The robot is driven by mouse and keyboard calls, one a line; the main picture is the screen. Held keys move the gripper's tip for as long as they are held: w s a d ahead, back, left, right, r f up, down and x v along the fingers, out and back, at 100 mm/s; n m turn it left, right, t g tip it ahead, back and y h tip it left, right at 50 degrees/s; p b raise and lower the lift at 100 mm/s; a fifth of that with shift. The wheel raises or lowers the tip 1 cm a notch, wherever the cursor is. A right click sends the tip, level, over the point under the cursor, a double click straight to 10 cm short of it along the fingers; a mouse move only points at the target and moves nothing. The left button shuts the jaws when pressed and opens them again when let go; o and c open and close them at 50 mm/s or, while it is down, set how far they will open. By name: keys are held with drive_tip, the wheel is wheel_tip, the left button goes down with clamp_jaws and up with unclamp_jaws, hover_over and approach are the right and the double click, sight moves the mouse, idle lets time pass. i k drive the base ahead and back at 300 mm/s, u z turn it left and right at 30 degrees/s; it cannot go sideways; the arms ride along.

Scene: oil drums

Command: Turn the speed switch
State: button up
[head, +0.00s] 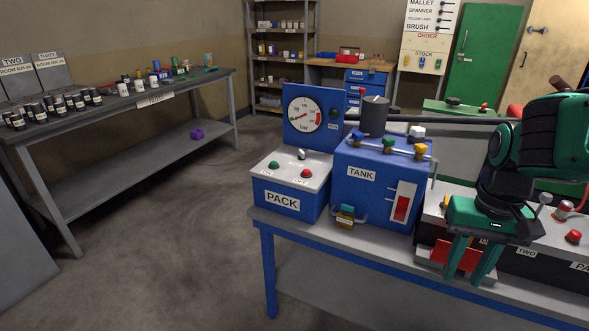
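My gripper (468,276) is green and points down at the right, over the near edge of the blue-legged bench. Its two fingers stand apart, with a red block (454,256) showing between and behind them; I cannot tell whether they touch it. I see no label reading "speed". A small dark and pale knob (302,154) stands on the sloped top of the blue PACK box (284,200), left of my gripper. Another round grey knob (545,198) stands just right of my gripper. I cannot tell which, if either, is the speed switch. My arm hides part of the bench behind it.
The blue TANK (372,198) with several coloured valves stands between the PACK box and my gripper. A pressure gauge (305,115) stands behind the PACK box. A red button (573,237) is at the right. Open floor (180,250) lies left of the bench.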

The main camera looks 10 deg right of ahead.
sight(302, 157)
drive_tip(key=u, duration=0.3)
drive_tip(key=i, duration=1.2)
drive_tip(key=z, duration=0.15)
